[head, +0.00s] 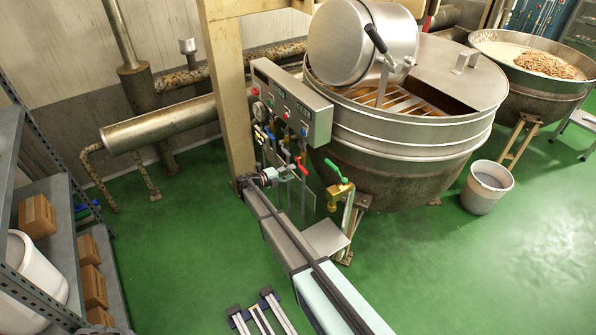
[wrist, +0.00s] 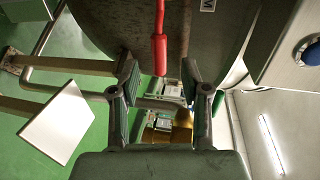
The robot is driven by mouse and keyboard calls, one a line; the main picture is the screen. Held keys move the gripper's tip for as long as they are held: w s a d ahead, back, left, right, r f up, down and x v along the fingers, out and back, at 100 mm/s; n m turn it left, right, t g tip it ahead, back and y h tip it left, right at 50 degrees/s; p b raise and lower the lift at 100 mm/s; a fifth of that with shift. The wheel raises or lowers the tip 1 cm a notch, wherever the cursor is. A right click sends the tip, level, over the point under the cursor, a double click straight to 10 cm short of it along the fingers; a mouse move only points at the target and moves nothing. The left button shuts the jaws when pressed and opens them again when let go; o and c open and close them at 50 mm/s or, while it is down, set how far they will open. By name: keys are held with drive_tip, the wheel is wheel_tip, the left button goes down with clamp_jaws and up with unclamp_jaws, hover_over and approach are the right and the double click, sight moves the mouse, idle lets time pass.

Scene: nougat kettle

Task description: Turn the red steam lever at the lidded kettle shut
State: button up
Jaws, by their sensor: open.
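The lidded kettle (head: 400,150) is a big steel vessel with a raised round lid, in the middle of the head view. The red steam lever (head: 301,166) shows small beside its lower left side. In the wrist view the red lever (wrist: 159,50) comes down from the top edge, with its thick grip end between the fingertips or just beyond them; I cannot tell which. My gripper (wrist: 160,78) is open, a finger on each side of the grip, with no clear contact. In the head view my gripper (head: 284,172) is small, just left of the lever.
A green-handled brass valve (head: 338,190) stands close to the right of the lever. A control box (head: 291,100) hangs above, beside a beige post (head: 228,110). Small pipes and valves crowd this spot. A white bucket (head: 487,187) stands on open green floor at right.

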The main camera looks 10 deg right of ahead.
drive_tip(key=v, duration=0.4)
drive_tip(key=shift+s+a+r, duration=0.1)
drive_tip(key=shift+s+a, duration=0.05)
drive_tip(key=shift+a, duration=0.2)
drive_tip(key=s+d+f+m+g+y, duration=0.25)
drive_tip(key=s+f+m, duration=0.25)
drive_tip(key=s+m, duration=0.5)
drive_tip(key=s+d+f+m+g+y, duration=0.25)
drive_tip(key=s+f+m, duration=0.45)
drive_tip(key=s, duration=0.4)
drive_tip(key=s+d+f+m+g+y, duration=0.2)
drive_tip(key=s+d+f+m, duration=0.15)
drive_tip(key=s+m, duration=0.7)
drive_tip(key=s+d+f+m+g+y+b, duration=0.1)
drive_tip(key=s+m+g+y, duration=0.2)
drive_tip(key=s, duration=1.8)
drive_tip(key=s+d+f+m+g+y+b, duration=0.1)
drive_tip(key=s+d+m+g+y+b, duration=0.1)
drive_tip(key=s+m, duration=0.9)
drive_tip(key=s+g+y, duration=0.1)
drive_tip(key=s+y, duration=0.1)
drive_tip(key=s, duration=0.8)
drive_tip(key=shift+g, duration=0.4)
